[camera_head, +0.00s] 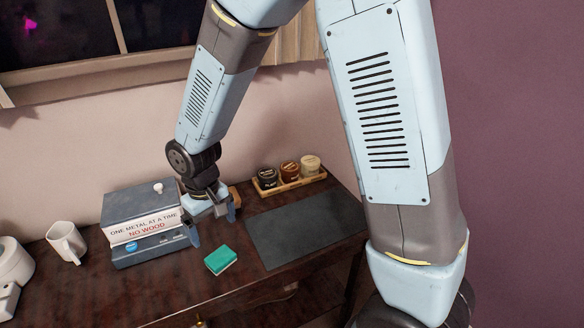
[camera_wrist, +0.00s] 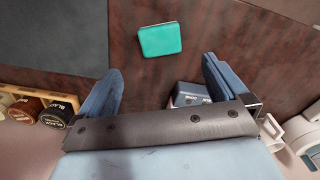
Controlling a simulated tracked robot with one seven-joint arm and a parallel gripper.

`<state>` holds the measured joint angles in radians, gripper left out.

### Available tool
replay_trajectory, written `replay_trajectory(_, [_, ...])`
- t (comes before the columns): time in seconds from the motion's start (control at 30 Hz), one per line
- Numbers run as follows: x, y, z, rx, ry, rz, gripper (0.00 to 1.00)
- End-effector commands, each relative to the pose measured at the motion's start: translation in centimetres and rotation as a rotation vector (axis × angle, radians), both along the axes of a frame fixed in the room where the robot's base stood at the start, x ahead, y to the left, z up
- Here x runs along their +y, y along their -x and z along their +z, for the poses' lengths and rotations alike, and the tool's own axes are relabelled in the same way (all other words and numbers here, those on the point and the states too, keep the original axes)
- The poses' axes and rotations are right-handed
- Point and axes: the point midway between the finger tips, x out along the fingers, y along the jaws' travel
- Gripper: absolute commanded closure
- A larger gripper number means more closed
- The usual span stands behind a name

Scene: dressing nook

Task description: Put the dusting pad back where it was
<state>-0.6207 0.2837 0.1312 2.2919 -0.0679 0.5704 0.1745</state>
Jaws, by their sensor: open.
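The dusting pad looks to be the small teal block (camera_head: 220,260), lying flat on the dark wooden table near its front edge. It also shows in the wrist view as a teal rectangle (camera_wrist: 160,39), beyond my fingertips and roughly centred between them. My gripper (camera_head: 213,223) is open and empty above the table, behind the pad in the head view and apart from it. Its two blue fingers are spread wide in the wrist view (camera_wrist: 162,72).
Stacked books (camera_head: 145,228) stand left of my gripper, with a small white item on top. A white mug (camera_head: 66,241) stands further left. A dark mat (camera_head: 310,226) lies right of the pad. A wooden tray (camera_head: 262,190) with jars stands behind the mat.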

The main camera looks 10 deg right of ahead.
Motion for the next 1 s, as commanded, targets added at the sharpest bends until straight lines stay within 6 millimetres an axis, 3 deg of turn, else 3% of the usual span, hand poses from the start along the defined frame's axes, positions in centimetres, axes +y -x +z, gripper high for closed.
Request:
replay_trajectory(0.13, [-0.8,-0.4,1.1,-0.013,-0.007,-0.016,0.0])
replay_trajectory(0.23, [-2.5,-1.1,3.1,-0.038,-0.019,-0.049,0.0])
replay_trajectory(0.53, [-10.7,-2.1,11.3,-0.145,-0.064,-0.197,0.0])
replay_trajectory(0.77, [-17.0,-0.8,16.7,-0.23,-0.092,-0.311,0.0])
replay_trajectory(1.0, [-22.9,2.3,21.1,-0.318,-0.12,-0.428,0.0])
